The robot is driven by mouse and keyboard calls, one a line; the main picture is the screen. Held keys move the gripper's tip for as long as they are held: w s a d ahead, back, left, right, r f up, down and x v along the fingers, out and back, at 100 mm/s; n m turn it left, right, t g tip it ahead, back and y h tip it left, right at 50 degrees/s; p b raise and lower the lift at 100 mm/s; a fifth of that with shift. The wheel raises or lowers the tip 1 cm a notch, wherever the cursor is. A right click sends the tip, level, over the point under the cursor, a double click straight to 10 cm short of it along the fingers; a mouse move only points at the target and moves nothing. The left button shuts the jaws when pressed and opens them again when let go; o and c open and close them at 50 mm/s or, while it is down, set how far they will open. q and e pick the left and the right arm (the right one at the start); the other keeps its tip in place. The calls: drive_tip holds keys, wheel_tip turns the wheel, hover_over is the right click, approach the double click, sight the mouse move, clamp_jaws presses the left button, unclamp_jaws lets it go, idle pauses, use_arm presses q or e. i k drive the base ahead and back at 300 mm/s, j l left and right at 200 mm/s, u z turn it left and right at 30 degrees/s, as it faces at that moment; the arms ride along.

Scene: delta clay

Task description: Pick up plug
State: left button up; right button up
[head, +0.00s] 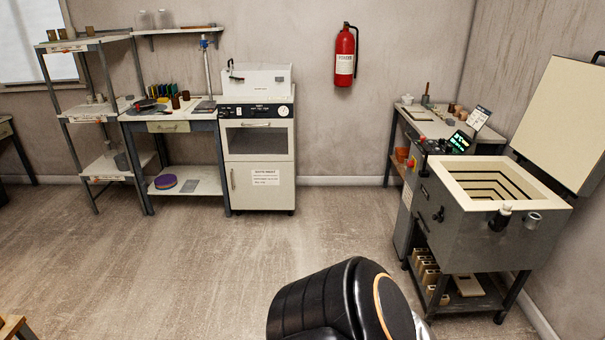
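On the open-topped grey kiln (466,237) at the right, a small dark fitting with a pale top (501,217) sits at the front upper edge. A grey cup-like piece (533,220) is just to its right. Either may be the plug, but they are too small to tell. The kiln's lid (565,125) stands raised, and its pale stepped inside shows. Neither of my grippers is in view. A black rounded part of my own body fills the bottom centre.
A small table (433,122) with tools stands behind the kiln. Kiln posts (428,272) and a pale block lie on the kiln's lower shelf. A white cabinet (260,175), workbench (170,126) and shelf rack (92,116) line the back wall. The floor (200,265) between is clear.

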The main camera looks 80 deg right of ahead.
sight(507, 206)
drive_tip(key=z, duration=3.9)
drive_tip(key=i, duration=0.15)
